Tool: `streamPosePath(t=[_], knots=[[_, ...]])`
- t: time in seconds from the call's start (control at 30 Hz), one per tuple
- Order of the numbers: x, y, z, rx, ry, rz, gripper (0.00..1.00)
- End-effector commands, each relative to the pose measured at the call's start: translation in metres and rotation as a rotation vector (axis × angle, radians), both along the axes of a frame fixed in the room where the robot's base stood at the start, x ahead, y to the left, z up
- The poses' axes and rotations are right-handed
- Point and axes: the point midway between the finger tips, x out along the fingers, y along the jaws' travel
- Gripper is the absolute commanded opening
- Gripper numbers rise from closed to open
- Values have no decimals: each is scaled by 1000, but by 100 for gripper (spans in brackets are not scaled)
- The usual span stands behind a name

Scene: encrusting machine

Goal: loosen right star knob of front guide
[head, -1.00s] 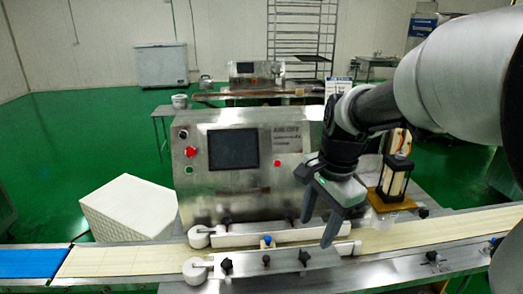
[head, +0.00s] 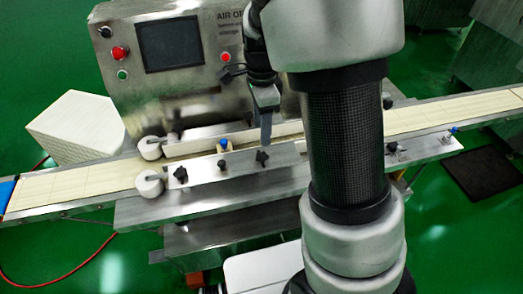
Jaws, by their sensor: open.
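The front guide (head: 210,176) is a metal plate along the near side of the pale conveyor belt. It carries a dark left star knob (head: 180,173), a smaller dark knob (head: 222,163) in the middle and the dark right star knob (head: 262,158). My gripper (head: 266,138) points down just above and behind the right star knob. Only one grey finger shows clearly; the other is hidden in this view. The jaws are open and hold nothing. A small gap seems to stay between the fingertip and the knob, but contact is hard to judge.
The machine cabinet with its screen (head: 173,45) and red button (head: 120,53) stands behind the belt (head: 80,187). White rollers (head: 150,184) sit at the guide's left end. A blue-topped peg (head: 223,145) stands left of my gripper. My arm covers the belt right of the knob.

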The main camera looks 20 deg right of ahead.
Motion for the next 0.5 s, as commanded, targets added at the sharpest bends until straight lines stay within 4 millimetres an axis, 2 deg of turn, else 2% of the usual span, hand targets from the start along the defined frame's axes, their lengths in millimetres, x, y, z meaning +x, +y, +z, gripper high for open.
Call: streamPosePath(t=[0.03,0.2,0.4,0.5], knots=[[-1,0,-14,-1,4,-1,48],[-1,-1,-51,0,4,-2,48],[-1,-1,-84,0,2,-1,48],[-1,-1,-93,0,1,-1,48]])
